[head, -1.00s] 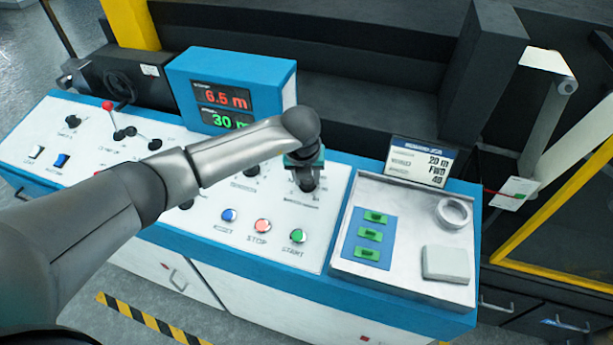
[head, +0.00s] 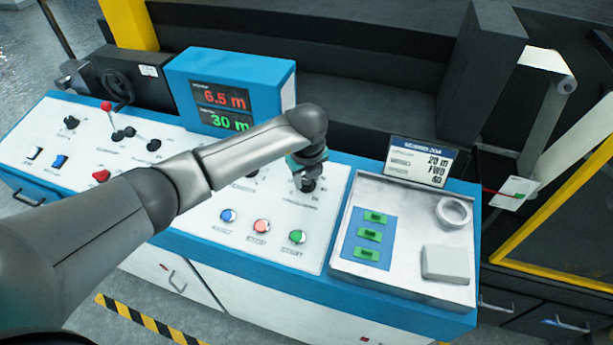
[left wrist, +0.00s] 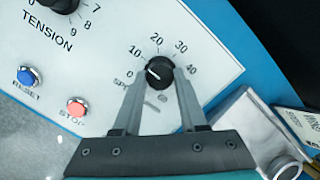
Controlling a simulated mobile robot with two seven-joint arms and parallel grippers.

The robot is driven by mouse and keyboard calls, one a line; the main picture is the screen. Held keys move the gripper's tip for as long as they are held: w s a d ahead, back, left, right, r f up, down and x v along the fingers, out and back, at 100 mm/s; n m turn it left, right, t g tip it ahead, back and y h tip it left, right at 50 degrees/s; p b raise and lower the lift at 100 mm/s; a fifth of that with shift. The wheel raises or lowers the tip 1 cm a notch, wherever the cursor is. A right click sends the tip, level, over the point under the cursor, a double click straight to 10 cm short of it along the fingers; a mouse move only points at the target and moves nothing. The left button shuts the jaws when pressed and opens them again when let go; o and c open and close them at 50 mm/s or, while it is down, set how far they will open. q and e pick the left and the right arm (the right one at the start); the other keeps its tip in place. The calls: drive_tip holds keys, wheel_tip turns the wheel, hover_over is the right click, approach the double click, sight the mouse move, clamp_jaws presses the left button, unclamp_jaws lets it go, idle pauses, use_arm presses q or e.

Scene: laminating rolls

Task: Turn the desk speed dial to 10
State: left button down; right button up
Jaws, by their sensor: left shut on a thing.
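The black speed dial (left wrist: 158,72) is on the white control panel in the left wrist view, with marks 0, 10, 20, 30 and 40 around it. A short white line on its face points left, towards the side between 0 and 10; its exact reading is hard to tell. My left gripper (left wrist: 158,88) is shut on the dial, one finger on each side. In the head view my left gripper (head: 305,168) reaches down onto the dial, which is partly hidden there. My right gripper is not in view.
Blue (head: 228,215), red (head: 261,226) and green (head: 297,237) buttons lie in front of the dial. A tray (head: 400,283) with green pieces and a white ring is to the right. A blue display box (head: 278,82) reading 6.5 m and 30 m stands behind.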

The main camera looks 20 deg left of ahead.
use_arm(q)
drive_tip(key=shift+c, duration=2.2)
unclamp_jaws()
drive_tip(key=v, duration=1.5)
drive_tip(key=shift+r, duration=0.1)
